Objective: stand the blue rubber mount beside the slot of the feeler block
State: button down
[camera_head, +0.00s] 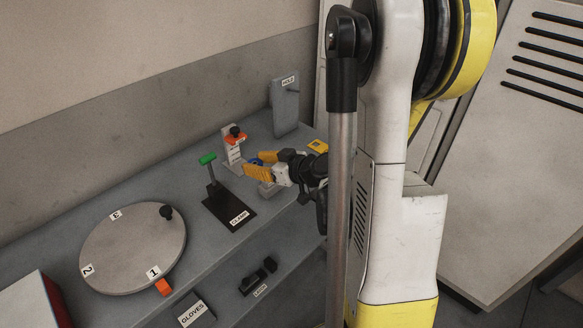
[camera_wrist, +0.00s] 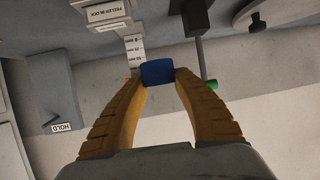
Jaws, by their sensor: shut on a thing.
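The blue rubber mount (camera_wrist: 158,72) is held between the two orange fingertips of my gripper (camera_wrist: 160,78). In the head view only a small blue patch (camera_head: 253,161) of it shows near the orange fingers of my gripper (camera_head: 256,163). The feeler block (camera_wrist: 105,14), a light grey block with a label, is at the top of the wrist view, apart from the mount. Its slot cannot be made out. In the head view a grey block (camera_head: 268,189) shows below my gripper, partly hidden by it.
A marked gauge post with a red slider (camera_head: 235,139) stands close behind my gripper. A clamp with a green handle (camera_head: 208,158) stands at left. A numbered round turntable (camera_head: 130,250) lies further left. A grey HOLD panel (camera_head: 285,107) stands at the back. A yellow item (camera_head: 318,146) is at right.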

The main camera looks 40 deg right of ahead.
jog(key=s+d+m+h+b, duration=0.1)
jog(key=s+d, duration=0.3)
jog(key=d, duration=0.3)
jog(key=s+d, duration=0.4)
jog(key=d, duration=0.4)
jog(key=w+f+b, duration=0.1)
jog(key=w+f, duration=0.1)
jog(key=w, duration=0.1)
jog(key=w+d+f+b, duration=0.1)
jog(key=w+f+b, duration=0.1)
jog(key=w, duration=0.2)
jog(key=w+d+f+b, duration=0.1)
jog(key=w+f, duration=0.2)
jog(key=shift+w+d+b, duration=0.15)
jog(key=shift+w+b, duration=0.15)
jog(key=shift+w, duration=0.05)
jog(key=shift+w+d, duration=0.1)
jog(key=shift+w, duration=0.1)
jog(key=shift+f, duration=0.25)
notch_tip(320, 180, down, 4)
jog(key=shift+r+b, duration=0.15)
jog(key=shift+b, duration=1.1)
jog(key=shift+r, duration=0.1)
